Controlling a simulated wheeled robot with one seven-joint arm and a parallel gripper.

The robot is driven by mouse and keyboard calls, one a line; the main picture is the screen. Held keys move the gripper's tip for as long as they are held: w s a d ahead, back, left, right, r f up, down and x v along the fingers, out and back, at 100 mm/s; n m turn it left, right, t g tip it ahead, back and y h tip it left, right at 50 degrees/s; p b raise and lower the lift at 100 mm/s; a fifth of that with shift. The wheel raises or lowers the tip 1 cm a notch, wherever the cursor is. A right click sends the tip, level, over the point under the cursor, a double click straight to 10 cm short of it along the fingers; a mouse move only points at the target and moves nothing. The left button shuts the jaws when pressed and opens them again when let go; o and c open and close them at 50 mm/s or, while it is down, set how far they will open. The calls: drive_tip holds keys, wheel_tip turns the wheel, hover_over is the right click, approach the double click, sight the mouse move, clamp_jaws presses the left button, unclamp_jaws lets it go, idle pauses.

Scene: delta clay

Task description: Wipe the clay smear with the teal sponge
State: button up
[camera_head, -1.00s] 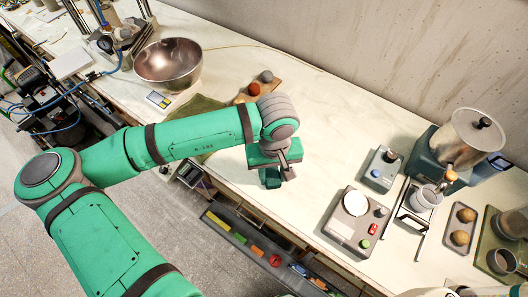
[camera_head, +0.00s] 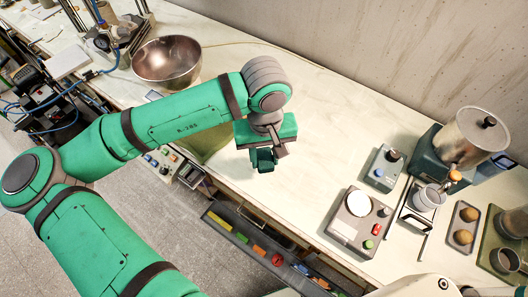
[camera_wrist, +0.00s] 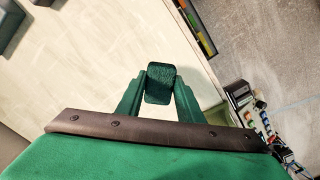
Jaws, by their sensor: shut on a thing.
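My gripper (camera_wrist: 159,98) is shut on the teal sponge (camera_wrist: 161,83), a small dark block between the two green fingers in the wrist view. In the head view the gripper (camera_head: 264,158) points down over the pale worktop near its front edge, with my arm reaching in from the left. I cannot tell whether the sponge touches the worktop. I cannot make out the clay smear in either current view; the gripper and arm cover part of the surface.
A metal bowl (camera_head: 167,62) stands at the back left. A green mat (camera_head: 212,143) lies partly under my arm. To the right are a scale-like device (camera_head: 357,222), a small control box (camera_head: 382,168) and a pot (camera_head: 470,135). The worktop between gripper and wall is clear.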

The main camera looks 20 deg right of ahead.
drive_tip(key=shift+w+r, duration=0.2)
drive_tip(key=shift+r, duration=0.7)
drive_tip(key=shift+s+a, duration=0.1)
